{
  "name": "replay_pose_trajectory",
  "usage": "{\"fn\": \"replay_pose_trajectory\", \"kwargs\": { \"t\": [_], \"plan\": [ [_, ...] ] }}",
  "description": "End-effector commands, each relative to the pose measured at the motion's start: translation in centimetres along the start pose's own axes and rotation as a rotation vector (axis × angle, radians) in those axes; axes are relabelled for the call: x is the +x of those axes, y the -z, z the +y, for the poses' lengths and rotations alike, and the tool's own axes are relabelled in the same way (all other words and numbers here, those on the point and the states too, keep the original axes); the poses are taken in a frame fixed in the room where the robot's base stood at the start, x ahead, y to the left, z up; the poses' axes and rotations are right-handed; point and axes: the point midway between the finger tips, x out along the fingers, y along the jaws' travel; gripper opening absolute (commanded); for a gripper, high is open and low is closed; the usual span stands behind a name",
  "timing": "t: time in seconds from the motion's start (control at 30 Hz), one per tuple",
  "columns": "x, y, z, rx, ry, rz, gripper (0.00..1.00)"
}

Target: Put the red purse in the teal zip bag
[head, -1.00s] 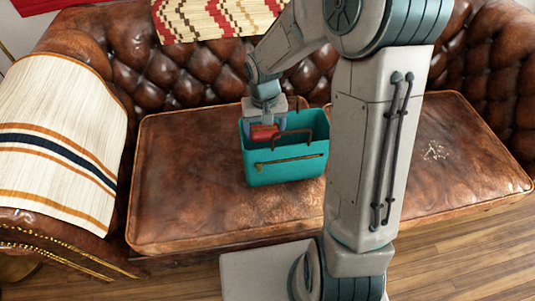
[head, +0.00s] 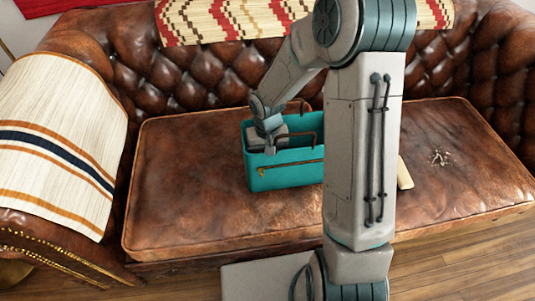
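The teal zip bag (head: 290,177) stands upright and open-topped on the brown leather sofa seat, with brown handles and a zip on its front. My arm covers its right end. My gripper (head: 268,146) points down at the left part of the bag's opening, with its lower end partly behind the front wall. Its fingertips are not clear, so I cannot tell whether it is open or shut. The red purse does not show now; the bag walls or my gripper may hide it.
The sofa seat (head: 185,195) is clear left of the bag. A cream object (head: 404,174) shows partly behind my arm. A small pale-and-dark cluster (head: 440,157) lies on the right seat. A striped blanket (head: 60,135) covers the left armrest.

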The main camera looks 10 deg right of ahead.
Motion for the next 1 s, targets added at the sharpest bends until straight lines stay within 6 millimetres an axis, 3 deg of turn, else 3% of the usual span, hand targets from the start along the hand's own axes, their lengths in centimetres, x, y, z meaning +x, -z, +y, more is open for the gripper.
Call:
{"fn": "replay_pose_trajectory", "kwargs": {
  "t": [0.47, 0.5, 0.53, 0.83, 1.0],
  "plan": [
    [1.2, 0.0, 0.0, 0.001, 0.000, 0.000, 0.53],
    [1.2, 0.0, 0.0, 0.001, 0.000, 0.000, 0.82],
    [1.2, 0.0, 0.0, 0.001, 0.000, 0.000, 0.86],
    [1.0, 0.0, 0.0, 0.001, 0.000, 0.000, 0.86],
    [-0.4, 0.0, 0.0, 0.000, 0.000, 0.000, 0.86]
  ]
}}
